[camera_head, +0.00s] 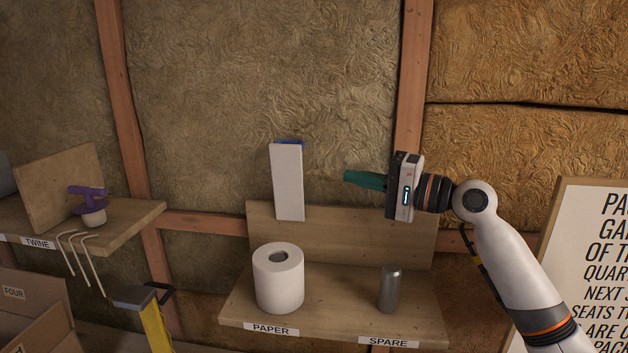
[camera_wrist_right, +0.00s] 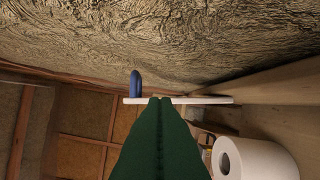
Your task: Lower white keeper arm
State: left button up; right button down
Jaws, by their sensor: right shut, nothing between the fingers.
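The white keeper arm (camera_head: 288,182) stands upright against the back board of the shelf, above the paper roll, with a blue part (camera_head: 290,142) at its top. In the right wrist view the keeper arm (camera_wrist_right: 215,100) shows edge-on as a thin white strip, with the blue part (camera_wrist_right: 136,84) at its left end. My right gripper (camera_head: 347,176) is shut and empty, to the right of the keeper arm with a gap in the head view. Its green fingers (camera_wrist_right: 160,135) point toward the keeper arm in the wrist view; whether they touch cannot be told. My left gripper is not in view.
A paper roll (camera_head: 279,278) stands on the shelf (camera_head: 335,318) over the PAPER label, and a grey cylinder (camera_head: 389,289) stands over SPARE. A left shelf (camera_head: 130,216) holds a purple-handled item (camera_head: 90,203). A sign (camera_head: 590,262) is at right.

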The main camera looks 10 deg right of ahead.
aim_at(290, 179)
pick_arm(q)
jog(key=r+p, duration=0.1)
jog(key=p, duration=0.1)
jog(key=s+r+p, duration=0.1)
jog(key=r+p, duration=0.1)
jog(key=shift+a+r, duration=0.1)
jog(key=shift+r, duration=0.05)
pick_arm(e)
jog(key=x, duration=0.9)
jog(key=shift+a, duration=0.4)
jog(key=shift+r, duration=0.1)
